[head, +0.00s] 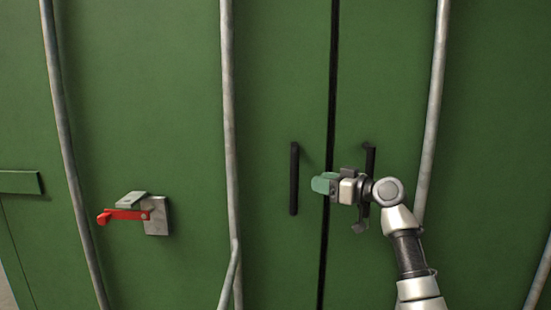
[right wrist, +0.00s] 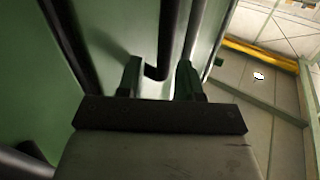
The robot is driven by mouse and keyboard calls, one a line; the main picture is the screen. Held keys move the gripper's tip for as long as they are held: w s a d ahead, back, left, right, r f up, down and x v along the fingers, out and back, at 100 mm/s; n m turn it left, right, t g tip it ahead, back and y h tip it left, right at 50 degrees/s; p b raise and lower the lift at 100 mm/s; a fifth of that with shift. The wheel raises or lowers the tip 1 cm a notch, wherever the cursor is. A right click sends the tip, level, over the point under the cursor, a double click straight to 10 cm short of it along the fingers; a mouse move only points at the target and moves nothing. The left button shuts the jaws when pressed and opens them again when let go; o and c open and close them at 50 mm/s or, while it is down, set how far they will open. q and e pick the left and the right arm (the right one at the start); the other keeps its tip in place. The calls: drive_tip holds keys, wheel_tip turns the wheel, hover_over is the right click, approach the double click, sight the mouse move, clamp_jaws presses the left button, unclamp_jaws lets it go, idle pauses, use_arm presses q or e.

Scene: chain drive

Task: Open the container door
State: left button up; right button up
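The green container door (head: 280,80) fills the head view, with a dark vertical seam between its two leaves. A black upright handle (head: 294,178) is left of the seam. A second black handle (head: 369,155) is right of it, partly hidden behind my right gripper (head: 345,188). In the right wrist view, the two fingers of my right gripper (right wrist: 160,78) stand apart. The bent end of a black handle (right wrist: 156,72) shows between or just beyond them; I cannot tell whether they touch it. My left gripper is not in view.
A red lever (head: 125,214) on a grey lock plate (head: 158,216) sits at the lower left. Pale vertical bars (head: 228,120) run down the door, another (head: 434,100) right of the seam. A yellow beam (right wrist: 262,54) and a wall show in the right wrist view.

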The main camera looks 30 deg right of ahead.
sight(298, 169)
drive_tip(key=shift+n+y, duration=0.3)
drive_tip(key=shift+y, duration=0.1)
drive_tip(key=w+a+p, duration=0.1)
drive_tip(key=w, duration=0.2)
drive_tip(key=w+a+r+p, duration=0.1)
drive_tip(key=w+a+p, duration=0.1)
drive_tip(key=w+a+r+p, duration=0.1)
drive_tip(key=w, duration=0.2)
drive_tip(key=shift+w+a+r+p, duration=0.2)
drive_tip(key=shift+w+r+p, duration=0.05)
drive_tip(key=shift+w+p, duration=0.05)
drive_tip(key=shift+w+a, duration=0.2)
drive_tip(key=shift+w, duration=0.05)
drive_tip(key=shift+f, duration=0.1)
drive_tip(key=shift+c, duration=0.2)
clamp_jaws()
